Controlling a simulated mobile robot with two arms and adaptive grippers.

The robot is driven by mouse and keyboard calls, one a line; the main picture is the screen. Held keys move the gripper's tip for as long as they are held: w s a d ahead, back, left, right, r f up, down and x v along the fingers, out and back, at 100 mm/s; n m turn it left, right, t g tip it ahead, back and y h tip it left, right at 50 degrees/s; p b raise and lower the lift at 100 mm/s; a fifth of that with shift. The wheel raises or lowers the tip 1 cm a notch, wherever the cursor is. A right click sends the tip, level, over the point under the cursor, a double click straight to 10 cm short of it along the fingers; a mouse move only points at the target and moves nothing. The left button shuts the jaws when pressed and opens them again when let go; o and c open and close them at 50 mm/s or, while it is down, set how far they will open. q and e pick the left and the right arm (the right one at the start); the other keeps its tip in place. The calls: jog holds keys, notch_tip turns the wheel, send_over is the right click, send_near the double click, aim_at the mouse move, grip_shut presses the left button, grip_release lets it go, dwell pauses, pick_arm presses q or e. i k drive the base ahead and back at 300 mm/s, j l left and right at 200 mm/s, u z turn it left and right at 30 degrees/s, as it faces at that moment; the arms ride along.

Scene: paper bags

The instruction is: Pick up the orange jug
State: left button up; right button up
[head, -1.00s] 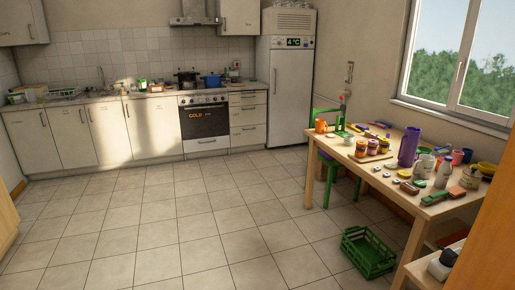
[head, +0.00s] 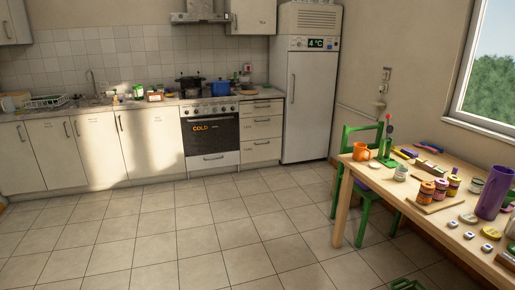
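An orange jug (head: 361,151) stands upright near the far left corner of the wooden table (head: 349,172) in the head view. A green stand or bottle (head: 387,150) is just to its right. Neither of my grippers is in view, and nothing is touching the jug.
A green chair (head: 362,137) stands behind the table. Jars, a purple vase (head: 494,192) and small items crowd the tabletop. A green crate (head: 405,284) is on the floor at the bottom edge. The tiled floor (head: 180,235) is clear towards the stove (head: 210,133) and fridge (head: 306,85).

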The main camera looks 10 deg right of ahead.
aim_at(359, 149)
jog(key=i+l+z, duration=0.2)
jog(key=i+z, duration=0.2)
jog(key=i+l+z, duration=0.1)
jog(key=i+z, duration=0.3)
jog(key=i+j+z, duration=0.1)
jog(key=i+z, duration=0.3)
jog(key=i, duration=0.15)
jog(key=i+j+z, duration=0.35)
jog(key=i+l, duration=0.1)
